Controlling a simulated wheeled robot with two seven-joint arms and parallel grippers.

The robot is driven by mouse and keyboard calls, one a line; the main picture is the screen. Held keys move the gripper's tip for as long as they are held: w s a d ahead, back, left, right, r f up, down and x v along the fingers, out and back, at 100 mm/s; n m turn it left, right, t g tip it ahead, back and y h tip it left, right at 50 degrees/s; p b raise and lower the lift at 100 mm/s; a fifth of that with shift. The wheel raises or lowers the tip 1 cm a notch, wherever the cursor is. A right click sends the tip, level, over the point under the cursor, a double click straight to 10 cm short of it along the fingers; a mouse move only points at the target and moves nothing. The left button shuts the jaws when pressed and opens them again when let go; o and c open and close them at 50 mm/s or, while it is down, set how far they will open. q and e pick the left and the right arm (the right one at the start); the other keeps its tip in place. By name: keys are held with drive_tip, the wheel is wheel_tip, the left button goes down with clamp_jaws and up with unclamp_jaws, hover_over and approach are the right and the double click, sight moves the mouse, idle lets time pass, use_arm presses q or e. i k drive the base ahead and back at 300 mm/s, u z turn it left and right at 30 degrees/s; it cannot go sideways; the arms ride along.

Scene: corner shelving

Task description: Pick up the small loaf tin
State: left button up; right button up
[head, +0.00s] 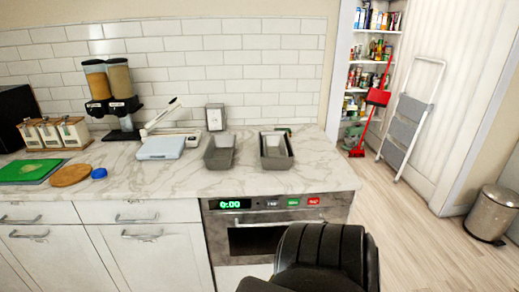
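Two grey loaf tins stand apart on the marble counter, in front of the tiled wall. The left tin (219,158) looks slightly smaller and narrower than the right tin (276,163). I cannot tell for sure which is the small one. Both look upright with their open tops up. Nothing touches the left tin from the front. Neither of my grippers shows in the head view.
The marble counter (180,182) is clear in front of the tins. A pale scale (161,148) and a grey box (215,117) stand nearby. Open floor lies right.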

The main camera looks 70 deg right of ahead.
sight(275, 145)
drive_tip(key=z, duration=0.3)
drive_tip(key=i, duration=0.8)
drive_tip(key=z, duration=1.3)
drive_tip(key=i, duration=0.75)
drive_tip(key=z, duration=0.8)
